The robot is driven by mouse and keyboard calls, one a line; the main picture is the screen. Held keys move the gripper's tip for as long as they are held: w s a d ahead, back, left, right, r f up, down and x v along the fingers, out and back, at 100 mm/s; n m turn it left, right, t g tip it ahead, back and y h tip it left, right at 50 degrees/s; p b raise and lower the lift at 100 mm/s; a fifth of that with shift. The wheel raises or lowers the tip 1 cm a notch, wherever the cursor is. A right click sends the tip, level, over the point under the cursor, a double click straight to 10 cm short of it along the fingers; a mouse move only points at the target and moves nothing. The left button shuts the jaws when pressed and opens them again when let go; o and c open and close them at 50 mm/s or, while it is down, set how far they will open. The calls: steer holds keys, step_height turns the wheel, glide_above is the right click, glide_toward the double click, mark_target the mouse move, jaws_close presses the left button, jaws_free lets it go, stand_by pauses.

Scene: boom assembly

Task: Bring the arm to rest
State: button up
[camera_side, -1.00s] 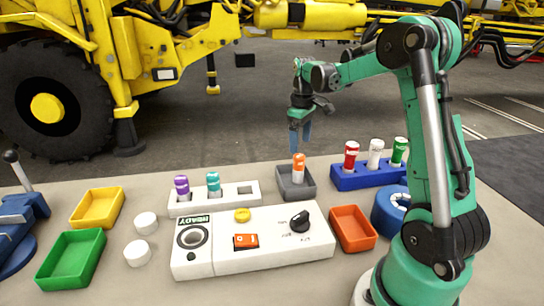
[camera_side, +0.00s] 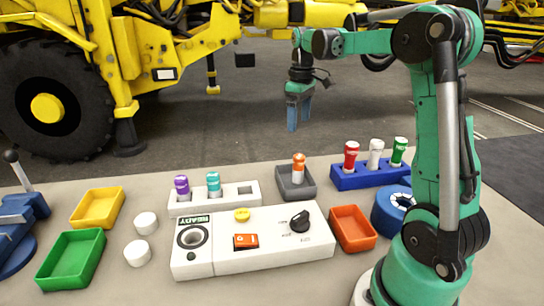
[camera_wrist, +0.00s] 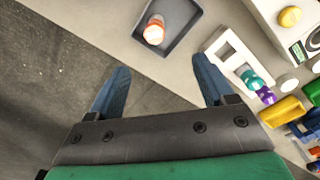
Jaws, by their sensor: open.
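My gripper (camera_side: 298,108) is in the air above the far edge of the table, with blue fingers pointing down. In the wrist view my gripper (camera_wrist: 158,85) has its fingers wide apart with nothing between them. An orange-and-white vial (camera_side: 298,168) stands upright in a small grey tray (camera_side: 309,190), below my gripper and apart from it. The wrist view also shows the vial (camera_wrist: 154,32) and the tray (camera_wrist: 176,50), beyond the fingertips.
A white rack (camera_side: 241,195) holds a purple vial (camera_side: 182,187) and a teal vial (camera_side: 213,184). A blue rack (camera_side: 350,180) holds red, white and green vials. A white control box (camera_side: 280,250), an orange tray (camera_side: 353,229) and a blue ring (camera_side: 384,218) stand nearer. Space around my gripper is clear.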

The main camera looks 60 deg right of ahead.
steer(key=s+a+f+t, duration=0.1)
steer(key=s+a+t, duration=0.1)
steer(key=a, duration=0.9)
steer(key=s+a+f+t, duration=0.1)
steer(key=s+a+t, duration=0.2)
steer(key=a, duration=0.8)
steer(key=shift+f+t, duration=0.4)
steer(key=shift+t, duration=0.6)
